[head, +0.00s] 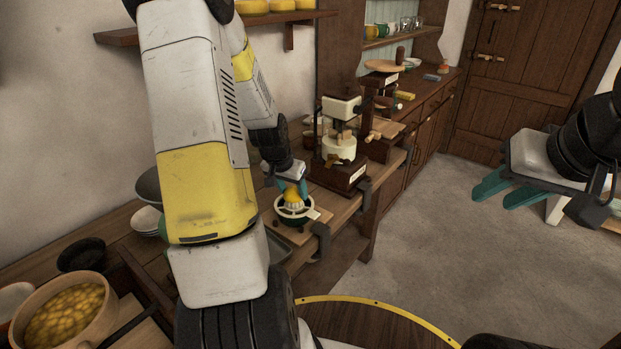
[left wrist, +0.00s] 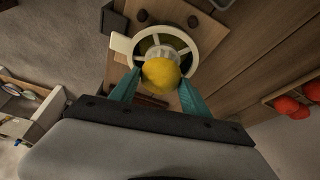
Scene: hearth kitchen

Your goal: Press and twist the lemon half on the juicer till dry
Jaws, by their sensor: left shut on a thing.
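The yellow lemon half (head: 291,194) is at the white-rimmed juicer (head: 281,211), which sits on a small wooden board on the counter. My left gripper (head: 291,187) is shut on the lemon half from above. In the left wrist view the lemon half (left wrist: 161,74) lies between the teal fingers of my left gripper (left wrist: 160,84), over the ribbed middle of the juicer (left wrist: 190,33). The lemon's underside and any contact with the juicer's cone are hidden. My right gripper (head: 495,197) is at the right, above the floor, with its teal fingers apart and nothing between them.
A dark wooden stand with a cream-coloured device (head: 341,149) stands just behind the juicer. A large bowl of yellow pieces (head: 103,325) and a dark bowl (head: 81,254) are at the lower left. The floor (head: 440,255) to the right is clear.

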